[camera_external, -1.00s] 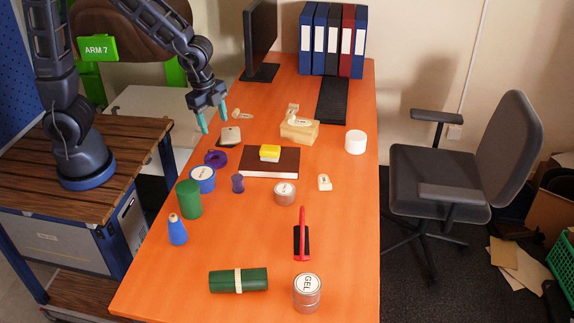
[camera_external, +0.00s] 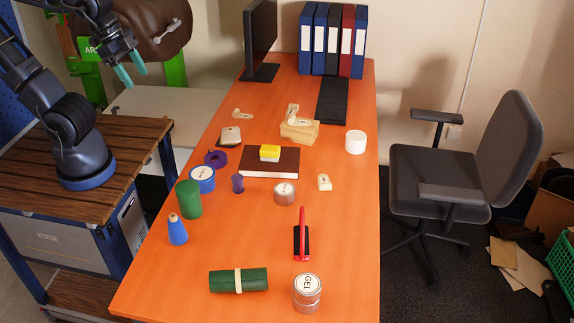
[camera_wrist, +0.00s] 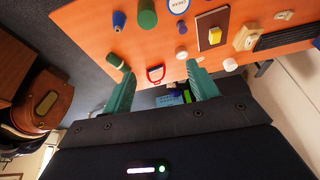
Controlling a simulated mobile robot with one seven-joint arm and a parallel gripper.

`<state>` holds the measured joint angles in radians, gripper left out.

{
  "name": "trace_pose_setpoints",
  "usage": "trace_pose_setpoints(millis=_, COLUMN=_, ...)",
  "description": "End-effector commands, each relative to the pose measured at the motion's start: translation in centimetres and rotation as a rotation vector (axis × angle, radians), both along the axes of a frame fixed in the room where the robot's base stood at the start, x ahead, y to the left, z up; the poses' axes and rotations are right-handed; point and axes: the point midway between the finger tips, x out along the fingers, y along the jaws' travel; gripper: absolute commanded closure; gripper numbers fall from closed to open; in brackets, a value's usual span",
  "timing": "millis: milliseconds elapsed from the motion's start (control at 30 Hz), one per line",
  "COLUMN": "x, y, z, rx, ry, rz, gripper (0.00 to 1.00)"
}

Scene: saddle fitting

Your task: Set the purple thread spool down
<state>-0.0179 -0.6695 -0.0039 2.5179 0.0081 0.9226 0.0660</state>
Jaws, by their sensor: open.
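The small purple thread spool (camera_external: 238,183) stands upright on the orange table, left of the middle, in front of the brown book's left end. It seems to show as a small dark purple shape in the wrist view (camera_wrist: 181,27). My gripper (camera_external: 131,69) is open and empty, raised at the upper left, beyond the table's left edge and well away from the spool. In the wrist view its two teal fingers (camera_wrist: 160,78) are spread with nothing between them.
Near the spool are a blue-rimmed jar (camera_external: 201,180), a purple ring (camera_external: 215,158), a green cylinder (camera_external: 189,199) and a tin (camera_external: 284,193). The brown book (camera_external: 258,170) bears a yellow block (camera_external: 270,153). A monitor (camera_external: 261,38) stands at the back left. The front right tabletop is partly clear.

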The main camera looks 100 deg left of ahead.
Motion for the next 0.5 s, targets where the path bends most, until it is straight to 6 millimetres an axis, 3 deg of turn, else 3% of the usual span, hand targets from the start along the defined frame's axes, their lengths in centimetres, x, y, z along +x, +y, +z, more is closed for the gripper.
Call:
trace_pose_setpoints(millis=200, x=-2.4, y=-0.4, z=0.7, rx=-0.032, ry=-0.028, rz=0.043, gripper=0.41)
trace_pose_setpoints(millis=500, x=-2.7, y=-0.4, z=0.8, rx=-0.037, ry=-0.03, rz=0.049, gripper=0.41)
